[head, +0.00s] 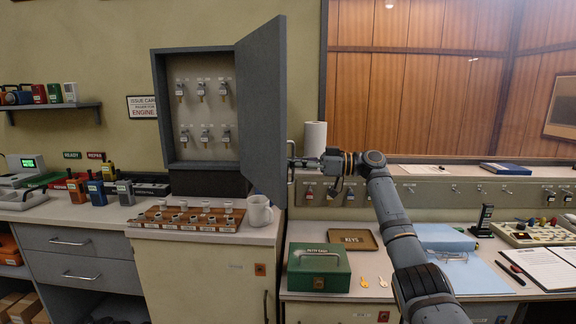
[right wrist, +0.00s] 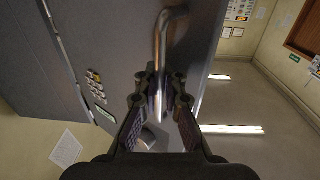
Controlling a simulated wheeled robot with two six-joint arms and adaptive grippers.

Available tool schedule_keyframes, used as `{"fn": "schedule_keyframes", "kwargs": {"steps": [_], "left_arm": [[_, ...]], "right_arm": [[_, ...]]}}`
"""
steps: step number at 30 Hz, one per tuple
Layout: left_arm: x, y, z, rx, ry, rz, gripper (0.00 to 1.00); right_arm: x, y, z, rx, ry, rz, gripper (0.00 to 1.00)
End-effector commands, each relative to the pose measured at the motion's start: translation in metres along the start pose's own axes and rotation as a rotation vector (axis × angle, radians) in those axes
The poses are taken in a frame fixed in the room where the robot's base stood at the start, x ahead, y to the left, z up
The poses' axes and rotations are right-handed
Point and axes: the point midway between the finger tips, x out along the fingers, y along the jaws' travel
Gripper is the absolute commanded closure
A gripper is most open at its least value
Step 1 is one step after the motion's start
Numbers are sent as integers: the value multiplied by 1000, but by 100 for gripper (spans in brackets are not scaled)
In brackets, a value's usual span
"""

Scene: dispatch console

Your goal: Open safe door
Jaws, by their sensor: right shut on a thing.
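The grey safe (head: 163,110) hangs on the wall at left centre in the head view. Its door (head: 262,100) is swung open to the right, and several keys hang on hooks inside. My right gripper (head: 297,163) is at the door's outer face. In the right wrist view the gripper (right wrist: 160,95) is shut around the metal bar handle (right wrist: 163,38) of the door (right wrist: 115,50). The handle is mostly hidden by the gripper in the head view. My left gripper is not in view.
Below the safe stand a key tray (head: 190,226) with several small pieces and a white mug (head: 259,211). A green cash box (head: 318,268), a brown tray (head: 352,240) and a paper roll (head: 315,138) stand near my right arm. Radios (head: 97,192) stand at left.

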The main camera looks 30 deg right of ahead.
Motion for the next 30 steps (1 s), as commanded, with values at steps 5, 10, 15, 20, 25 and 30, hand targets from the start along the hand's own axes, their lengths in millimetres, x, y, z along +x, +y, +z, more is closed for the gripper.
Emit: {"fn": "schedule_keyframes", "kwargs": {"steps": [5, 10, 15, 20, 25, 30], "left_arm": [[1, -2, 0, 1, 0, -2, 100], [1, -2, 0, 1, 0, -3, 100], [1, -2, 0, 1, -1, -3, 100], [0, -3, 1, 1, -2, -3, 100], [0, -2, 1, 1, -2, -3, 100], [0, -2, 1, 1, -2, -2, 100]], "right_arm": [[-1, 0, 5, 5, -11, -5, 100], [-1, 0, 5, 5, -12, -5, 100], [0, 0, 4, 4, -9, -4, 84], [0, 0, 2, 2, -7, -4, 84], [-15, 0, 2, 2, -7, 0, 84], [-56, 1, 2, 3, -9, 2, 84]]}}
